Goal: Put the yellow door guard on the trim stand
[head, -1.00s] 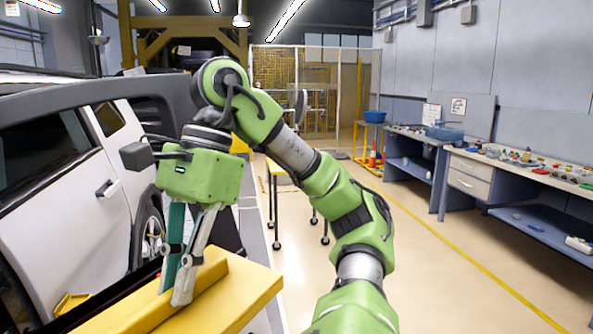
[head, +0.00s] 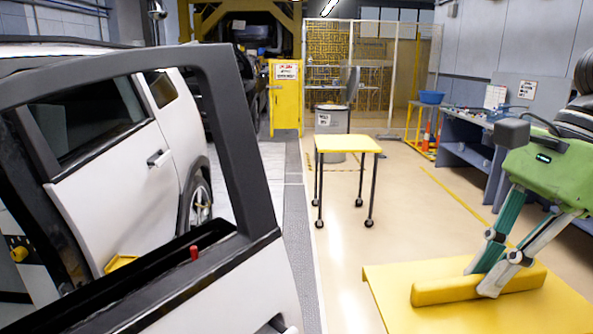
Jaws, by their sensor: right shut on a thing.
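The yellow door guard (head: 400,303) is a broad flat panel with a raised bar (head: 440,290) along its top, at the bottom right of the head view. My right gripper (head: 482,280) points down and is shut on that bar, one finger on each side. The guard's lower and right parts run out of the picture. The trim stand appears to be the small yellow-topped table (head: 347,144) on dark wheeled legs, farther ahead near the middle. Its top looks bare. The guard is nearer to me and to the right of it. My left gripper is not in view.
An open car door frame (head: 225,150) with a red knob on its sill stands at the left, before a white car (head: 115,185). A yellow cabinet (head: 286,97) stands behind. A workbench (head: 465,150) lines the right.

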